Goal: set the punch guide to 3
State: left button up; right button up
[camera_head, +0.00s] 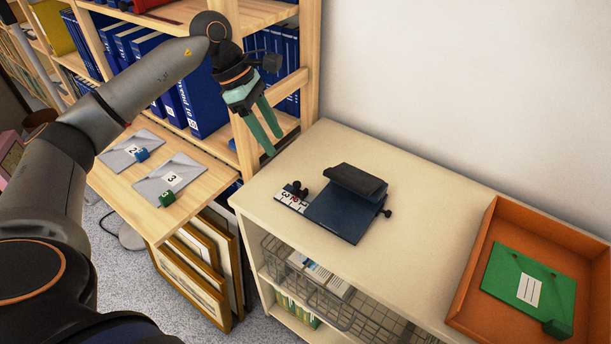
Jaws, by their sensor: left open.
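The hole punch (343,212) stands on the cream cabinet top, with a dark blue base and a black lever (356,181). Its white numbered guide strip (291,202) sticks out on the left side, with a small black knob (298,189) at it. The digits are small, and I cannot tell which one the guide is set at. My left gripper (270,137) has green fingers pointing down. It is open and empty, above and behind the guide, near the cabinet's back left corner, apart from the punch. My right gripper is out of view.
An orange tray (481,250) with a green folder (528,280) stands at the right. Wooden shelves with blue binders (203,101) rise behind my left arm. Grey envelopes marked 2 (132,151) and 3 (170,181) lie on the left shelf. The cabinet top around the punch is clear.

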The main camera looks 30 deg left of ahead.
aim_at(296, 183)
pick_arm(q)
jog(key=x, duration=1.2)
jog(key=shift+a+f, duration=0.2)
jog(key=shift+a, duration=0.2)
grip_shut()
dwell(0.8)
